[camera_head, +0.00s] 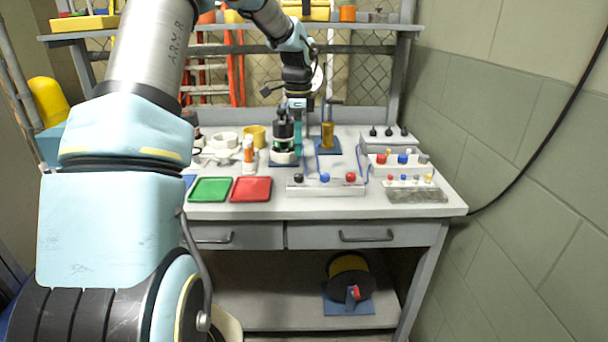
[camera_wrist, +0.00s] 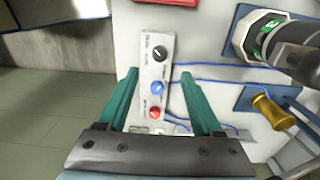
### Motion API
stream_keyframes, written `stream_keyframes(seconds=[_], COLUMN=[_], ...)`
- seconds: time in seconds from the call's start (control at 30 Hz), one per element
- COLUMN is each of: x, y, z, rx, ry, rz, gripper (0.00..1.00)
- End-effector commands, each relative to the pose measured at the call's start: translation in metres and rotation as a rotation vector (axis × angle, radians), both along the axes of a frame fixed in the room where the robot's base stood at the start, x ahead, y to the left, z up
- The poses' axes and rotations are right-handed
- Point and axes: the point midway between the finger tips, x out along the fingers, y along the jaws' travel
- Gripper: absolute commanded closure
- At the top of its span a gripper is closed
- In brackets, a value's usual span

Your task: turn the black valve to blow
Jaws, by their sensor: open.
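The black valve (camera_wrist: 160,53) is a round black knob with a white mark at one end of a white panel (camera_wrist: 150,74). A blue knob (camera_wrist: 157,88) and a red knob (camera_wrist: 154,113) sit in line with it. In the head view the black valve (camera_head: 298,178) is leftmost on the panel at the table's front. My gripper (camera_wrist: 158,73) is open and empty, pointing down above the panel. In the wrist view its teal fingers lie either side of the blue knob, with the black valve beyond the tips. The panel lettering is too small to read.
A black thruster with a green band (camera_head: 283,138) and a brass-coloured cylinder (camera_head: 327,135) on a blue base stand behind the panel. Green (camera_head: 210,189) and red (camera_head: 251,189) trays lie left. More knob blocks (camera_head: 398,168) stand right. Blue tubes (camera_wrist: 225,80) run beside the panel.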

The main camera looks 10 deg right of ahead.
Motion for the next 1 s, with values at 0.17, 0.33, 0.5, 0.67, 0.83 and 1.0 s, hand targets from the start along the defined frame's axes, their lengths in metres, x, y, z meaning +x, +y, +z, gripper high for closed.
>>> stream_keyframes(seconds=[0.17, 0.33, 0.5, 0.67, 0.83, 1.0], x=[-0.002, -0.002, -0.001, -0.001, -0.001, -0.001], y=[0.0, 0.0, 0.0, 0.0, 0.0, 0.0], z=[-0.032, -0.062, -0.083, -0.091, -0.092, -0.092], rx=[0.001, 0.0, -0.001, -0.001, -0.001, -0.001], ry=[0.005, 0.004, 0.002, -0.001, -0.001, -0.001], rz=[0.001, 0.002, 0.003, 0.004, 0.004, 0.004], gripper=[0.33, 0.33, 0.33, 0.33, 0.33, 0.42])
